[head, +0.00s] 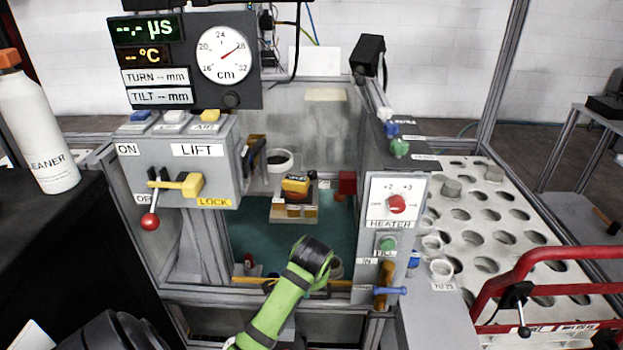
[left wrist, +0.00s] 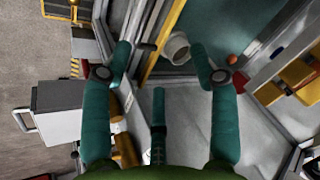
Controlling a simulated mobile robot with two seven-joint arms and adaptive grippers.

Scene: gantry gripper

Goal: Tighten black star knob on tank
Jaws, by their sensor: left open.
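The tank (head: 340,130) stands in the middle of the head view, with cloudy clear walls and a teal floor. I cannot make out a clear black star knob on it. A small dark knob (head: 312,174) shows on the yellow and black carriage inside, too small to tell its shape. My left arm reaches up from the bottom in green with black bands; its fingers are not clear in the head view. In the left wrist view my left gripper (left wrist: 160,58) has its teal fingers spread wide, with nothing between them. My right gripper is not in view.
The LIFT box (head: 190,165) with its red-ball lever stands left, the heater panel (head: 396,203) right. A perforated white table (head: 480,215) and red tube frame (head: 560,262) lie further right. A white cleaner bottle (head: 35,130) stands far left. A white cup (left wrist: 176,48) lies beyond the fingers.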

